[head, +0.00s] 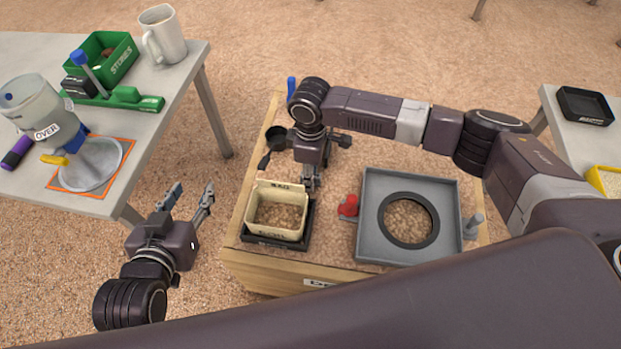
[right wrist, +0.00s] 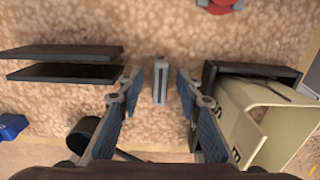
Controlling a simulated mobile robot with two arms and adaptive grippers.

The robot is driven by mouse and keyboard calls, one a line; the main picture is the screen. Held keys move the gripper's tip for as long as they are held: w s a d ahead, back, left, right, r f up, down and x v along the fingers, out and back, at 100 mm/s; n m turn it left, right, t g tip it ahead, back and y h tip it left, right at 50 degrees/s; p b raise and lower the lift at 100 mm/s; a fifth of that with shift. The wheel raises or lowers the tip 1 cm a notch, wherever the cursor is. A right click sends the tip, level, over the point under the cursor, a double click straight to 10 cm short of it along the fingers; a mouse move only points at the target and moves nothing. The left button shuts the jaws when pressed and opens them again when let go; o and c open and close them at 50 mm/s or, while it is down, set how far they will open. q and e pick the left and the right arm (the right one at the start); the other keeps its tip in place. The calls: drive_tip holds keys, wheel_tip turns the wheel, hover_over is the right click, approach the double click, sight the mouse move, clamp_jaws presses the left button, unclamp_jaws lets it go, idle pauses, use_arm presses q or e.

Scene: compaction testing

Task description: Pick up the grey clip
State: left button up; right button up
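The grey clip (right wrist: 160,80) shows in the right wrist view as a small narrow upright piece on the brown granular surface. My right gripper (right wrist: 157,92) is open, with one finger on each side of the clip and a gap on both sides. I cannot tell how far above the clip the fingertips are. In the head view my right gripper (head: 309,184) points down beside the tan box, and I cannot make out the clip there. My left gripper (head: 191,194) is open and empty, left of the wooden sandbox.
The tan box (head: 264,229) in its black tray stands close to my right gripper. A grey plate (head: 368,238) with a round hole lies to the right, with a red-topped item (head: 348,206) beside it. Black flat pieces (right wrist: 60,74) lie on the gripper's other side.

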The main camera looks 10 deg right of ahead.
use_arm(q)
drive_tip(key=shift+w+d+r, duration=0.1)
drive_tip(key=shift+w+r, duration=0.1)
drive_tip(key=shift+r, duration=0.15)
use_arm(e)
drive_tip(key=shift+f, duration=0.15)
clamp_jaws()
